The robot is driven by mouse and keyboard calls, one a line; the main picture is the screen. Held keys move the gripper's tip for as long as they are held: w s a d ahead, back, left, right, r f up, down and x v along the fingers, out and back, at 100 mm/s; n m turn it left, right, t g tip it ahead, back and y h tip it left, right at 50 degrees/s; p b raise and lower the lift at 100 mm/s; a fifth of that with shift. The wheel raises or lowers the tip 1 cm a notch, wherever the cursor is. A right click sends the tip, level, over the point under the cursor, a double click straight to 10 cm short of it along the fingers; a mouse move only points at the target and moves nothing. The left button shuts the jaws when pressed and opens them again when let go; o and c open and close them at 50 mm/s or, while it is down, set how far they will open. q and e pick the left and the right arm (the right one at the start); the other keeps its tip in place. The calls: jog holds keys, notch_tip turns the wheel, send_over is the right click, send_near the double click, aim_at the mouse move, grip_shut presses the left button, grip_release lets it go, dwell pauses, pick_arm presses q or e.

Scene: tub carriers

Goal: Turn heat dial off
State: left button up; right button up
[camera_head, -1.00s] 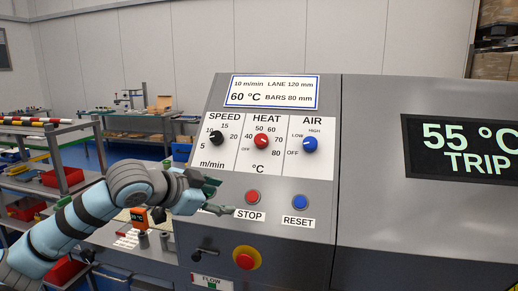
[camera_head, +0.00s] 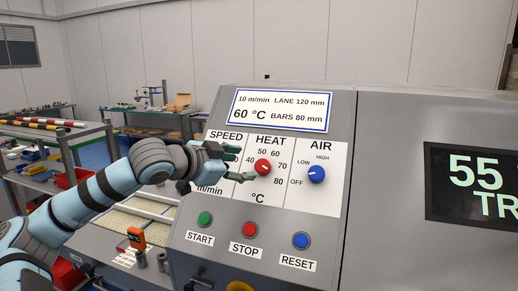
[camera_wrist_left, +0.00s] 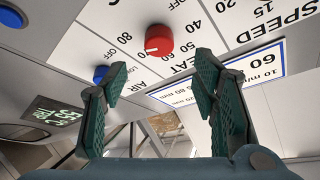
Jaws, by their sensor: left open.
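The red heat dial (camera_head: 263,167) sits on the white panel under the word HEAT, with a white pointer line on its face. I cannot tell for sure which mark it points at. Its OFF mark is hidden behind my gripper in the head view. My left gripper (camera_head: 241,164) is open and empty, just left of the dial. In the left wrist view the heat dial (camera_wrist_left: 158,40) shows beyond the gap between the fingertips of my left gripper (camera_wrist_left: 160,82), apart from them. My right gripper is not in view.
The blue air dial (camera_head: 316,174) is close on the right; the speed dial is mostly hidden by my gripper. Below are the green START (camera_head: 205,218), red STOP (camera_head: 250,229) and blue RESET (camera_head: 300,240) buttons. A display (camera_head: 480,188) is at right.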

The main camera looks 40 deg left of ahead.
aim_at(261, 166)
pick_arm(q)
jog(key=p+x, duration=0.3)
jog(key=x, duration=0.5)
jog(key=shift+w+a, duration=0.1)
jog(key=shift+w+f, duration=0.2)
jog(key=shift+w, duration=0.1)
jog(key=shift+s+r, duration=0.1)
jog(key=shift+s, duration=0.3)
jog(key=shift+c, duration=1)
jog(key=c, duration=1)
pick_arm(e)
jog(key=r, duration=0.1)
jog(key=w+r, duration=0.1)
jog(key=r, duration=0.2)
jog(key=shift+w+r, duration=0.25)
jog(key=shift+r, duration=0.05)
